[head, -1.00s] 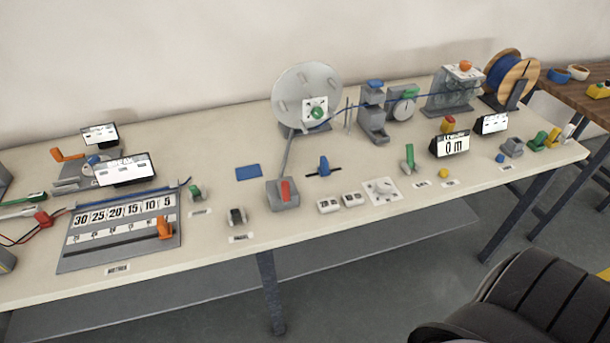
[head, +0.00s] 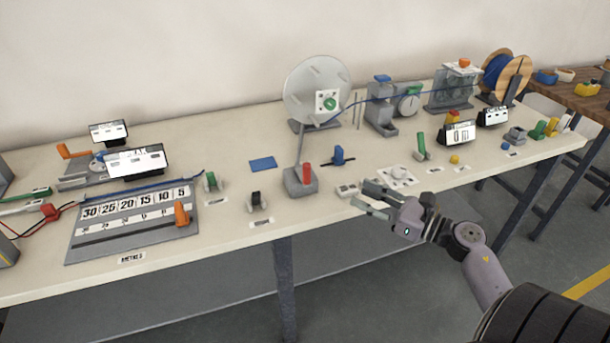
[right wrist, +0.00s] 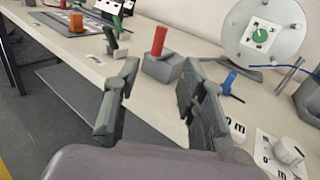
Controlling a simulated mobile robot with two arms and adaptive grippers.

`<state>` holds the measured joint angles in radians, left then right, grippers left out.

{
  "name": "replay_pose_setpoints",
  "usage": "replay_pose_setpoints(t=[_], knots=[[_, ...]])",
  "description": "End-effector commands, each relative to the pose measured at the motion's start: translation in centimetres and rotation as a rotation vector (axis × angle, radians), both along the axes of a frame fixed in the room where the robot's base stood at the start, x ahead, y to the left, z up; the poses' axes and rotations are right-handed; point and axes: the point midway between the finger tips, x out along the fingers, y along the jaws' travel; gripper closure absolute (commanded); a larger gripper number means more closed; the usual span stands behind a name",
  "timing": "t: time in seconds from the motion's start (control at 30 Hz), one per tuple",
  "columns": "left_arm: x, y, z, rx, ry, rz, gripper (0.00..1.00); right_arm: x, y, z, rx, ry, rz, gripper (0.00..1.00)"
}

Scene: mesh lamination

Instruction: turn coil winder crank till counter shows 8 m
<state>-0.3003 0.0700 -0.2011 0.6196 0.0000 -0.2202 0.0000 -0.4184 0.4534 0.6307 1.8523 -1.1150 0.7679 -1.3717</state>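The coil winder is a pale grey disc (head: 317,88) with a green knob (head: 330,104) on a white plate at its middle and a blue cable running to it. A red handle (head: 307,173) stands upright on a grey block (head: 300,186) in front of the disc; a thin grey bar runs between disc and block. The counter (head: 459,133) reads 0 m. My right gripper (head: 362,195) is open and empty at the table's front edge, right of the red handle and apart from it. In the right wrist view the red handle (right wrist: 159,40) shows beyond the open fingers (right wrist: 157,80). My left gripper is out of view.
Small white blocks (head: 346,190) and a white dial plate (head: 398,175) lie close to my right gripper. A blue clamp-like part (head: 338,156) is behind them. A green lever (head: 421,145) stands further right. A metre scale board (head: 135,222) lies at the left.

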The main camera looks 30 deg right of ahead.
Motion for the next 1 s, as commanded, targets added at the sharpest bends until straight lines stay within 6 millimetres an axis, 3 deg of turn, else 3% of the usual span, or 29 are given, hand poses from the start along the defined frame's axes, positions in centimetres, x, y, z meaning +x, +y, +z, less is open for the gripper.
replay_pose_setpoints(t=[0.17,0.7,1.0], knots=[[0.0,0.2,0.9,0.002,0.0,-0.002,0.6,2.2,0.8,0.5,0.0,-0.004,0.001,0.62],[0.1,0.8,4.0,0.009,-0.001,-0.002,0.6,13.0,4.7,0.4,0.007,-0.003,-0.003,0.62],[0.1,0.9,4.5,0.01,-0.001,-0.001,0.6,15.9,5.8,0.1,0.007,-0.001,-0.002,0.62]])
